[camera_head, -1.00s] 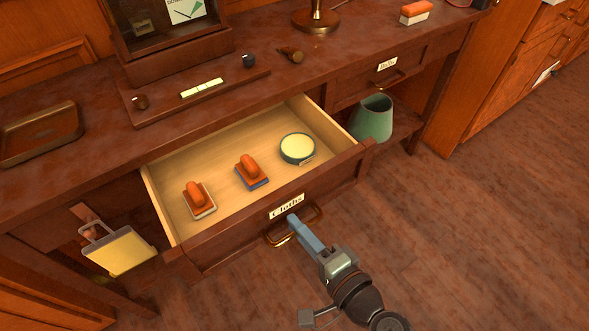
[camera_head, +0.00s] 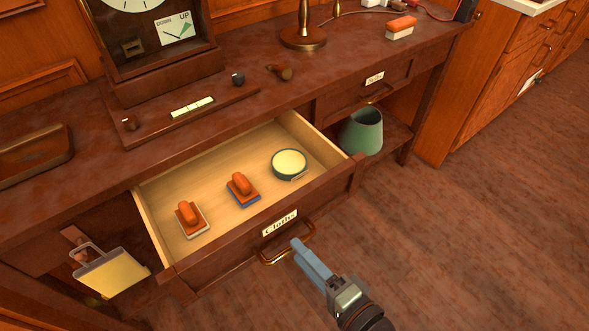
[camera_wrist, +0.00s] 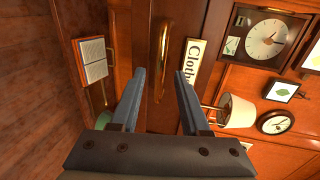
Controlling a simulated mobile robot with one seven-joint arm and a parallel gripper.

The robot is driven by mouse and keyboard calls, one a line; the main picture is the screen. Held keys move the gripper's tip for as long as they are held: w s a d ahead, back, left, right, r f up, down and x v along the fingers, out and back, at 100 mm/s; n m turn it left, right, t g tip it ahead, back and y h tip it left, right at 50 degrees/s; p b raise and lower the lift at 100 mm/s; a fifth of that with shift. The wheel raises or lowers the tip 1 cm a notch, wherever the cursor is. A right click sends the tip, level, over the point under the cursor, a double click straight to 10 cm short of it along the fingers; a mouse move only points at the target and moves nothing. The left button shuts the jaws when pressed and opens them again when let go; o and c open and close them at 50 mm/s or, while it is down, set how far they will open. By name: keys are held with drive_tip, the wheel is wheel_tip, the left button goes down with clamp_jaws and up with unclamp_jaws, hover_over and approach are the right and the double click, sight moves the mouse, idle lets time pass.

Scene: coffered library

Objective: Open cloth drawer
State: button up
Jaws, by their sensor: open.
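The cloth drawer (camera_head: 210,262) is pulled out from the desk, its inside showing. Its front carries a label reading "Cloths" (camera_head: 279,222) and a brass handle (camera_head: 287,246). My gripper (camera_head: 298,243) is open, its blue fingertips close to the handle's bar in the head view. In the wrist view the handle (camera_wrist: 160,45) lines up with the gap between the open fingers (camera_wrist: 160,75); nothing is clamped. I cannot tell if a finger touches the handle. In the drawer lie two orange-handled blocks (camera_head: 190,218) (camera_head: 240,188) and a round yellow-topped tin (camera_head: 289,163).
A second labelled drawer (camera_head: 385,88) is shut at the right, above a green bin (camera_head: 362,132). A yellow-and-grey dustpan-like item (camera_head: 112,274) hangs at the left. A clock case (camera_head: 155,50) and lamp base (camera_head: 303,38) stand on the desktop. The floor at right is clear.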

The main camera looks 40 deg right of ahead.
drive_tip(key=v, duration=0.9)
drive_tip(key=shift+s+p, duration=0.25)
drive_tip(key=shift+p, duration=0.1)
